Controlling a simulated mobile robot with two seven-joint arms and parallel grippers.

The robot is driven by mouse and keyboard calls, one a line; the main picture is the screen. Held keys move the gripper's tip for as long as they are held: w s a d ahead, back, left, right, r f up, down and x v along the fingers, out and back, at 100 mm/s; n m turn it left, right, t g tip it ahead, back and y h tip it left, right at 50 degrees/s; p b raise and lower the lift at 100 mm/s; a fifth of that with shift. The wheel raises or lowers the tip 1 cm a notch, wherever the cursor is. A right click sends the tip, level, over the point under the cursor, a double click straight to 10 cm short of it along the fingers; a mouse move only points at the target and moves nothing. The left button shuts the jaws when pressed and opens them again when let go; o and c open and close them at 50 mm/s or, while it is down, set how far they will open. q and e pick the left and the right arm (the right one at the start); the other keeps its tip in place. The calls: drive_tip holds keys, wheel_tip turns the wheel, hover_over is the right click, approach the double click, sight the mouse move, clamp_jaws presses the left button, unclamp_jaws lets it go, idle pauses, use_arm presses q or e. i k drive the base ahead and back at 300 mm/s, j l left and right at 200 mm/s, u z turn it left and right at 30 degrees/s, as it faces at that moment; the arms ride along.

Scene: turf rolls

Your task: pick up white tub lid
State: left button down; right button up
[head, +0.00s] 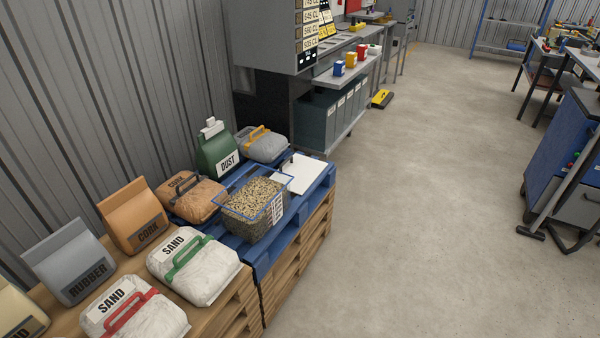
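A flat white lid (302,174) lies on the blue pallet (322,186) at its far right end. A small dark upright piece shows at its left edge. A clear tub (250,215) filled with speckled grains stands just in front of the lid, with a blue rim and a white label; its top looks uncovered. Neither of my grippers is in view.
A grey bag (264,148), a green DUST container (215,153) and a brown bag (188,197) stand behind the tub. SAND bags (195,267) sit on the wooden pallet at left. The floor (430,210) to the right is clear up to a blue cart (565,155).

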sight(306, 170)
drive_tip(key=i+l+u, duration=0.1)
drive_tip(key=u, duration=0.25)
drive_tip(key=i+l+u, duration=0.1)
drive_tip(key=u, duration=0.3)
drive_tip(key=i+l+u, duration=0.2)
drive_tip(key=l, duration=0.2)
drive_tip(key=i+l+u, duration=0.2)
drive_tip(key=l, duration=0.25)
drive_tip(key=i+l, duration=0.15)
drive_tip(key=l, duration=0.2)
drive_tip(key=i+l, duration=0.2)
drive_tip(key=l, duration=0.15)
drive_tip(key=i+l, duration=0.15)
drive_tip(key=l, duration=0.25)
drive_tip(key=i+l+u, duration=0.1)
drive_tip(key=l, duration=0.25)
drive_tip(key=i+l, duration=0.25)
drive_tip(key=l, duration=0.1)
